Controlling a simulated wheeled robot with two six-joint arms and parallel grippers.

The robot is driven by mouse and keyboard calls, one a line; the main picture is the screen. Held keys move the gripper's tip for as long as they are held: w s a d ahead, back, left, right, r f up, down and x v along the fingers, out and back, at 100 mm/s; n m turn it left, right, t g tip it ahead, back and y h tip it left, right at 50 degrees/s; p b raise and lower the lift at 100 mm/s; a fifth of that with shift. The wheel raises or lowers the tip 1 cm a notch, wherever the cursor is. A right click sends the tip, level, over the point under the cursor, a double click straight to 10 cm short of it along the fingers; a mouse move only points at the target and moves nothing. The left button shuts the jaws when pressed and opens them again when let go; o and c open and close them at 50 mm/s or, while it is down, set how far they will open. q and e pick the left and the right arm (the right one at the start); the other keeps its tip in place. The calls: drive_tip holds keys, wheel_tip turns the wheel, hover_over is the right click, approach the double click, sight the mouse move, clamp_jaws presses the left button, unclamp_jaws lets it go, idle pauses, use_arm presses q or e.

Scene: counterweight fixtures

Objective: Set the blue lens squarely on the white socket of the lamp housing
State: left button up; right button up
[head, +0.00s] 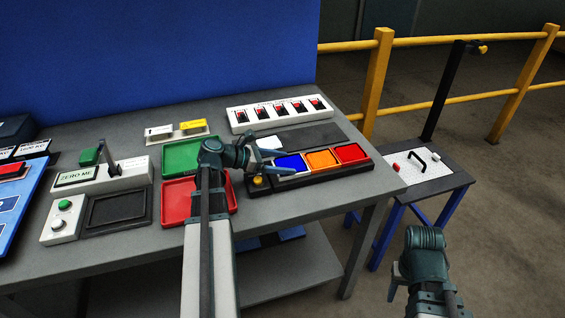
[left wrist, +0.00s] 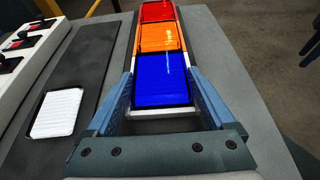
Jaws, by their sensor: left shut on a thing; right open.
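The blue lens (head: 291,163) is at the left end of the dark lamp housing (head: 325,177), at the white socket (left wrist: 165,113). A white strip of the socket shows along the lens's near edge in the left wrist view. My left gripper (head: 281,160) is shut on the blue lens (left wrist: 164,80), with one finger on each side. The lens looks about in line with its neighbours. I cannot tell whether it rests fully on the socket. My right gripper (head: 394,281) is open and empty, low at the right, away from the table.
An orange lens (head: 322,160) and a red lens (head: 351,153) sit in the same housing. A white ribbed square (left wrist: 57,112) lies on the dark pad beside it. A switch strip (head: 280,112) stands behind. Green (head: 181,172) and red (head: 228,185) trays are to the left.

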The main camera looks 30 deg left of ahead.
use_arm(q)
drive_tip(key=o, duration=1.1)
drive_tip(key=p+v, duration=0.5)
drive_tip(key=v, duration=0.7)
drive_tip(key=shift+s+a+r, duration=0.2)
drive_tip(key=shift+a+r, duration=0.05)
drive_tip(key=shift+s+a+r, duration=0.1)
drive_tip(key=shift+s+a, duration=0.2)
drive_tip(key=shift+s, duration=0.1)
